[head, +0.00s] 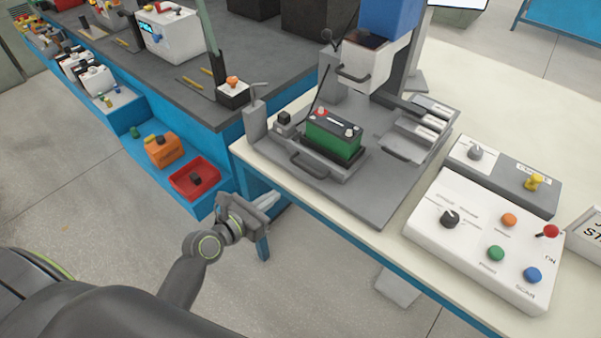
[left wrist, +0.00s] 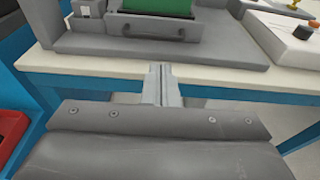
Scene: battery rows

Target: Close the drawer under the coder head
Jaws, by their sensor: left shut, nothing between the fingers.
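The coder head (head: 373,66) is a pale box with a dark handle under a blue housing. In front of it, a grey drawer (head: 341,173) sits out from under the head towards the near table edge, carrying a green and black battery (head: 334,135). The drawer's dark bar handle (head: 309,166) faces me; it also shows in the left wrist view (left wrist: 152,29). My left gripper (head: 274,201) is shut and empty, just off the table's near edge and apart from the handle. In the left wrist view its fingers (left wrist: 162,84) point at the table edge below the drawer front. My right gripper is not in view.
A white control box (head: 480,240) with coloured buttons and a grey switch box (head: 500,178) stand on the right of the cream table (head: 390,272). A blue-fronted bench (head: 215,140) with a red bin (head: 195,184) is at left. Floor space is open below the gripper.

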